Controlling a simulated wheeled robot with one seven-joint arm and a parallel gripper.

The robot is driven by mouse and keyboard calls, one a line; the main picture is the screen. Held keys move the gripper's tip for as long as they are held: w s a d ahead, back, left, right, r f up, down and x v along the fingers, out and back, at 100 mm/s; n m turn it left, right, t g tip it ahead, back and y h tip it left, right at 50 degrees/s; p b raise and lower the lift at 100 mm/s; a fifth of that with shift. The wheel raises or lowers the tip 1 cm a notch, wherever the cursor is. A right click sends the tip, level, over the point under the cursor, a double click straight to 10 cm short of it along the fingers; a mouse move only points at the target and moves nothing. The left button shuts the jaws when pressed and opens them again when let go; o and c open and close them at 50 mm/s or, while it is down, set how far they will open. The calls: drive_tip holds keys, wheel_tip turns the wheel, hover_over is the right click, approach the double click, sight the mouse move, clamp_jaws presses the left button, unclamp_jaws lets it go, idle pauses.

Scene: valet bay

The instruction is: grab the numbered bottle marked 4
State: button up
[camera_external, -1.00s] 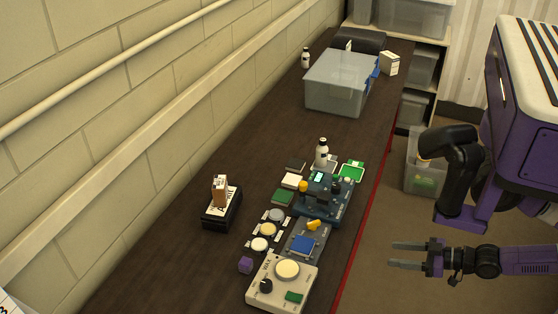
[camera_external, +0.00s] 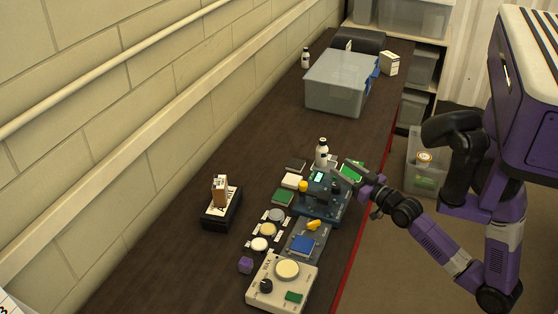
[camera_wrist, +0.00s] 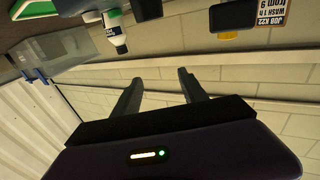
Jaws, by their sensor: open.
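Two small bottles stand on the bench (camera_external: 165,235). The nearer bottle (camera_external: 322,155), white with a dark cap, stands behind the dark blue device. The farther bottle (camera_external: 305,58) stands left of the grey bin; no number is readable on either. In the wrist view, a white bottle with a dark band (camera_wrist: 115,32) shows upside down at the top, left of the fingers. My gripper (camera_external: 352,170) is open and empty, over the bench's right side, right of and apart from the nearer bottle. Its spread fingers (camera_wrist: 160,85) show in the wrist view.
The dark blue device (camera_external: 318,205) and a green-topped item (camera_external: 352,171) are near my gripper. A grey lidded bin (camera_external: 340,84) stands farther back. A dark stand (camera_external: 222,208) with a card is at left, and a cream control box (camera_external: 280,285) in front. The bench's left strip is clear.

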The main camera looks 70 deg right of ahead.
sight(322, 152)
drive_tip(key=w+d+r+m+g, duration=0.1)
drive_tip(key=w+d+r, duration=0.1)
drive_tip(key=d, duration=0.3)
drive_tip(key=w+d+r+g+h, duration=0.1)
drive_tip(key=w+d, duration=0.2)
drive_tip(key=d, duration=0.1)
drive_tip(key=w+d+r+m+g, duration=0.1)
drive_tip(key=w+d+r, duration=0.1)
drive_tip(key=d, duration=0.3)
drive_tip(key=shift+w+d+f+n+g+y+p, duration=0.1)
drive_tip(key=shift+w+d+f+g+y+p, duration=0.35)
drive_tip(key=shift+w+f, duration=1)
drive_tip(key=shift+w+d+f+n+g+y+p, duration=0.15)
drive_tip(key=shift+w+d+f+g+p, duration=0.15)
drive_tip(key=shift+w+d+f, duration=1)
drive_tip(key=shift+w+a+f+n+g+y+p, duration=0.1)
drive_tip(key=shift+w+f+g+y+p, duration=0.25)
drive_tip(key=shift+w+f, duration=1.15)
drive_tip(key=shift+s+f, duration=0.5)
clamp_jaws()
